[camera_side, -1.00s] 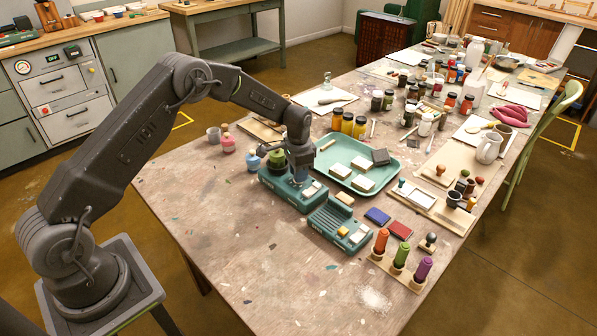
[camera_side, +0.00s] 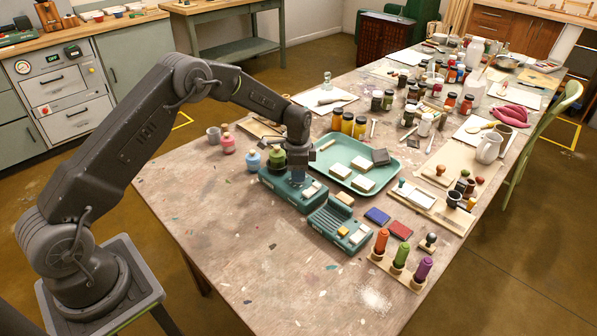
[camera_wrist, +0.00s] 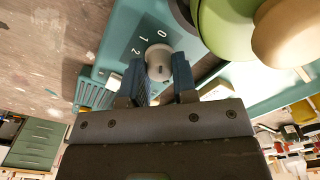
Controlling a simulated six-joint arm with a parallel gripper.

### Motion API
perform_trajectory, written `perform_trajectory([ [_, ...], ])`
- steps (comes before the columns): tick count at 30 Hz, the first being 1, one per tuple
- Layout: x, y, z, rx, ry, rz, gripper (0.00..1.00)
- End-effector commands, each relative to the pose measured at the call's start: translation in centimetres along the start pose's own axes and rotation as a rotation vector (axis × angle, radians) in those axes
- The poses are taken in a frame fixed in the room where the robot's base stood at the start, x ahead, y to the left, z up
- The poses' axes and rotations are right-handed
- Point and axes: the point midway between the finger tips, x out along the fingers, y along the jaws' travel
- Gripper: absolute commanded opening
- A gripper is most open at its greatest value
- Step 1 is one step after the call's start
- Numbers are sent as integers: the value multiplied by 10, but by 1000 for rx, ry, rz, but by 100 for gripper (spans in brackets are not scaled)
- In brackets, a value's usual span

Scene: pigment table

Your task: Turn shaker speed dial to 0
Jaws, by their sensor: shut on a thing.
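The shaker is a teal box (camera_side: 292,190) on the table, and its top also fills much of the wrist view (camera_wrist: 118,40). Its speed dial (camera_wrist: 158,60) is a small pale round knob, with 0, 1 and 2 printed beside it. A dark mark shows on the knob; which number it points to I cannot tell. My gripper (camera_wrist: 160,74) has its blue fingers on either side of the dial, shut on it. In the side view my gripper (camera_side: 298,170) points down onto the shaker and hides the dial.
A green jar (camera_side: 277,158) stands at the shaker's back left, close to my gripper. A second teal device (camera_side: 340,228) stands in front, and a green tray (camera_side: 345,182) with pale blocks lies to the right. The table's left front (camera_side: 235,255) is clear.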

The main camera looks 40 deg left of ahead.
Motion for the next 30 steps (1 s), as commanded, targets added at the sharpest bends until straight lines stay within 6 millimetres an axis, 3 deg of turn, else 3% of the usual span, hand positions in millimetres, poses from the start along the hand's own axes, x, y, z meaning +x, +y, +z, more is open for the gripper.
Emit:
perform_trajectory([
  [5, 0, 0, 0, 2, 0, -1, 3],
  [6, 0, 0, 0, 1, 0, -1, 29],
  [13, 0, 0, 0, 0, 0, -1, 51],
  [23, -5, 0, 0, -1, 1, -2, 52],
  [30, -46, -1, -1, 0, 3, -5, 52],
])
